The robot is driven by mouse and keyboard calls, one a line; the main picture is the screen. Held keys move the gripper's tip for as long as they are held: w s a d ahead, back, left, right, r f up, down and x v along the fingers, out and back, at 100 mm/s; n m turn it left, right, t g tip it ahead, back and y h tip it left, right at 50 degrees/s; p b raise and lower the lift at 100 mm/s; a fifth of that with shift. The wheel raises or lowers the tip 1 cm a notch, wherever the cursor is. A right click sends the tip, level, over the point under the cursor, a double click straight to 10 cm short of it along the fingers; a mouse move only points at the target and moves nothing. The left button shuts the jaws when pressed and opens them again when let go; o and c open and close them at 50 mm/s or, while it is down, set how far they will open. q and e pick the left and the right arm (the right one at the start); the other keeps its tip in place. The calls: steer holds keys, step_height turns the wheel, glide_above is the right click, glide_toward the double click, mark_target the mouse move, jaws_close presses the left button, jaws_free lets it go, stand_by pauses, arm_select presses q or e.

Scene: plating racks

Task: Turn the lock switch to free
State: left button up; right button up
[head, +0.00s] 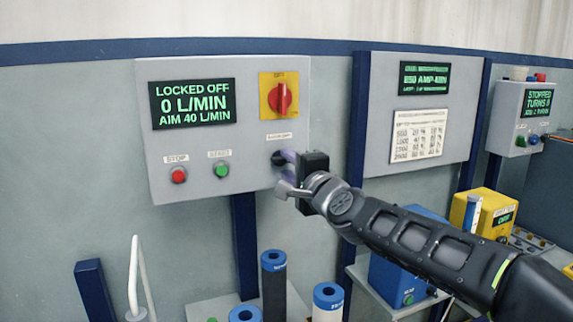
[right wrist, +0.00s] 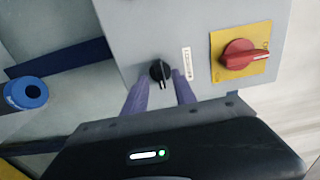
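A small black knob switch (head: 278,158) sits on the grey control panel (head: 225,72), under a small white label too blurred to read. In the right wrist view the black knob (right wrist: 160,71) shows a white pointer mark. My right gripper (head: 285,159) is at this knob. In the right wrist view its two purple-grey fingers (right wrist: 161,82) are apart, one on each side of the knob, and seem not to press on it. A red rotary switch (head: 280,98) on a yellow plate is above. The display (head: 193,103) reads "LOCKED OFF, 0 L/MIN, AIM 40 L/MIN". My left gripper is not in view.
A red stop button (head: 178,175) and a green button (head: 222,169) are left of the knob. Blue-capped cylinders (head: 273,262) stand below the panel. A second panel (head: 422,105) and a yellow box (head: 482,211) are to the right.

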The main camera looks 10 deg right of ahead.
steer(key=shift+w+a, duration=0.15)
steer(key=shift+w, duration=0.85)
steer(key=shift+c, duration=0.4)
jaws_close()
